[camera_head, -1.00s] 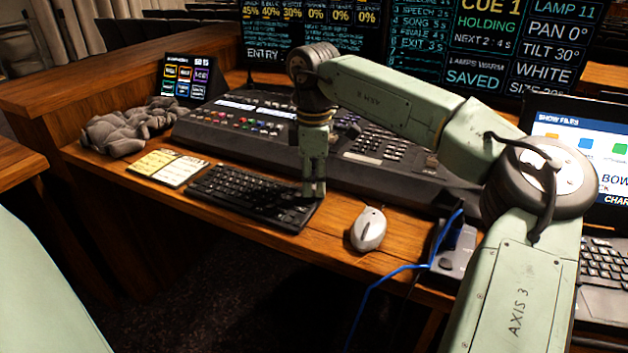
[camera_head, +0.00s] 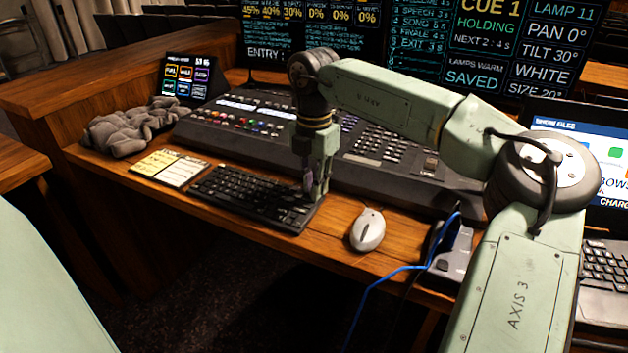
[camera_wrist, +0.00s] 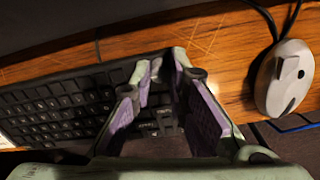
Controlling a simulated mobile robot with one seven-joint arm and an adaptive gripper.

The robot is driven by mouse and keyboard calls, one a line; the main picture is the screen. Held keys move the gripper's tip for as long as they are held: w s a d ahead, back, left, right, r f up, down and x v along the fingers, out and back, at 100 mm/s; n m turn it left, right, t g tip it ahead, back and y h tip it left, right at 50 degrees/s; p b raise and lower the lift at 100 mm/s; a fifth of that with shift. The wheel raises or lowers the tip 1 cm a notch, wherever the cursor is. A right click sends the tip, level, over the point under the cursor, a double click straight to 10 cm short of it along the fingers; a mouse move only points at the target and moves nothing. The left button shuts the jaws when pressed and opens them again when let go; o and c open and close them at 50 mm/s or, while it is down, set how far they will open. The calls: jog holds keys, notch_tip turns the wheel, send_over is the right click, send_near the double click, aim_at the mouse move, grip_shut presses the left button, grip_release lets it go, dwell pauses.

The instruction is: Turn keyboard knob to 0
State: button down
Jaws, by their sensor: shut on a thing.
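The black keyboard (camera_head: 245,193) lies on the wooden desk, and its keys also show in the wrist view (camera_wrist: 55,110). My gripper (camera_head: 314,192) points down at the keyboard's right end. In the wrist view, its purple-padded fingers (camera_wrist: 168,75) are set apart around a small dark spot at the keyboard's end. They are shut on the keyboard knob, which is mostly hidden between the fingertips. I cannot read any mark or number on the knob.
A grey mouse (camera_head: 368,230) stands to the right of the keyboard. The lighting console (camera_head: 235,128) is close behind. Yellow and white note cards (camera_head: 168,168) lie to the left, with a grey cloth (camera_head: 128,128) beyond. A blue cable (camera_head: 385,278) hangs over the front edge.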

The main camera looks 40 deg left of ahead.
jog(key=n+p, duration=0.1)
jog(key=n, duration=0.4)
jog(key=shift+r+n, duration=0.1)
jog(key=shift+n, duration=0.2)
jog(key=n+p, duration=0.1)
jog(key=n, duration=0.4)
jog(key=shift+n, duration=0.3)
jog(key=c, duration=1.5)
grip_release()
jog(key=shift+c, duration=0.2)
notch_tip(320, 180, up, 12)
